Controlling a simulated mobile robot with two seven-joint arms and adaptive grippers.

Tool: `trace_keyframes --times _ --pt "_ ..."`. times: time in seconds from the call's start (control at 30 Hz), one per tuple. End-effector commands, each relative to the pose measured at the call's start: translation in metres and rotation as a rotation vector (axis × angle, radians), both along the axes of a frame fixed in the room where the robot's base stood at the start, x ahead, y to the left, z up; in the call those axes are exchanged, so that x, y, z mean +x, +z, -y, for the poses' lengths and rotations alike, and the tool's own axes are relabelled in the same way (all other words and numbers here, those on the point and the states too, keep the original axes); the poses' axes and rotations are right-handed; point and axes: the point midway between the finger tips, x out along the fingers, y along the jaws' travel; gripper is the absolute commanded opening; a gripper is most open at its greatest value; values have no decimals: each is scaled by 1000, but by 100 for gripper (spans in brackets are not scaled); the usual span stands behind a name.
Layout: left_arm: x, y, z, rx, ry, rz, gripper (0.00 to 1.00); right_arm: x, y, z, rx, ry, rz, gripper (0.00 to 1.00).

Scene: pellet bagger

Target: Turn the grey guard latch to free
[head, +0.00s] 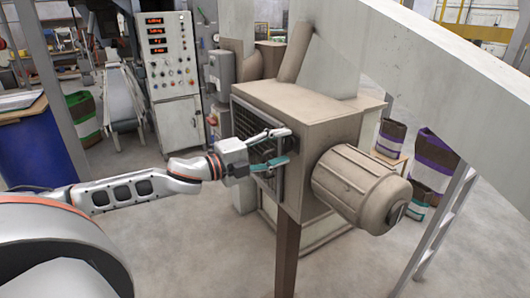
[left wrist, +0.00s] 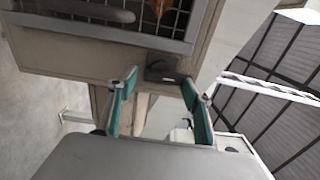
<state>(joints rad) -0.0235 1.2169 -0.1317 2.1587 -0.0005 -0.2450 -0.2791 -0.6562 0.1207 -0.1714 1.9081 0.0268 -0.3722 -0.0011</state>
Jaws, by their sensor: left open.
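The guard latch (left wrist: 163,73) is a small dark grey piece on the beige housing, beside the mesh guard, in the left wrist view. In the head view the mesh guard (head: 243,122) covers the housing's left face, and the latch is mostly hidden by my gripper. My left gripper (head: 280,148) is open at the guard's right edge. In the left wrist view its teal-padded fingers (left wrist: 160,80) stand apart, one on each side of the latch. I cannot tell whether they touch it. My right gripper is out of view.
The beige housing (head: 315,110) carries a round motor (head: 362,188) on its right. A control cabinet (head: 172,70) stands behind left. A ladder (head: 440,225) and sacks (head: 432,160) are at right. A guard handle (left wrist: 85,10) shows in the wrist view. The front floor is clear.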

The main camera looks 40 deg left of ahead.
Motion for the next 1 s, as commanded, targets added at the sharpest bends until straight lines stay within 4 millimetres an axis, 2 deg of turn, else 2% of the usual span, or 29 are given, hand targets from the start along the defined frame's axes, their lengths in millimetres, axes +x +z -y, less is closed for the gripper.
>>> trace_keyframes --times 1.0 --pt "-63 -2 -26 -1 -1 -5 50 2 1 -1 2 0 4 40"
